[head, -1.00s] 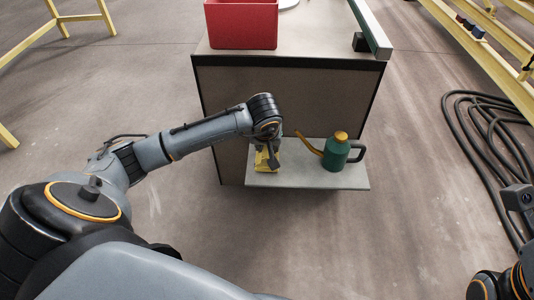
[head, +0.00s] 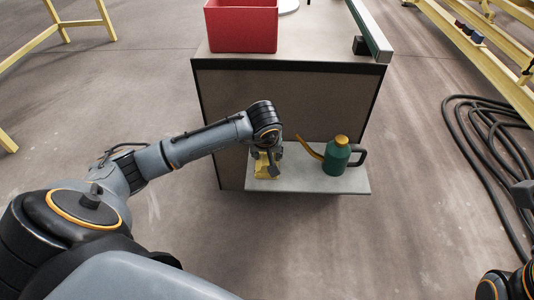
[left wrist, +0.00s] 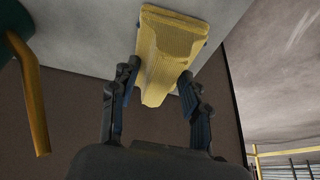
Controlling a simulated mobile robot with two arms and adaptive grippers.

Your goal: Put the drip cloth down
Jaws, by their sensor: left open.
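The yellow drip cloth (head: 266,171) lies on the grey side shelf (head: 310,180), at its left part. In the left wrist view the cloth (left wrist: 165,50) looks folded, with one part hanging toward my gripper. My left gripper (head: 267,152) is open at the cloth. In the left wrist view its two fingers (left wrist: 158,92) stand apart on either side of the cloth's near end, and I cannot tell whether either touches it. At the lower right edge of the head view only part of my right arm shows, not its fingertips.
A green oil can (head: 336,158) with a yellow cap and spout stands right of the cloth on the shelf. A red bin (head: 241,27) sits on the bench top above. A coiled black hose (head: 490,140) lies on the floor at right.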

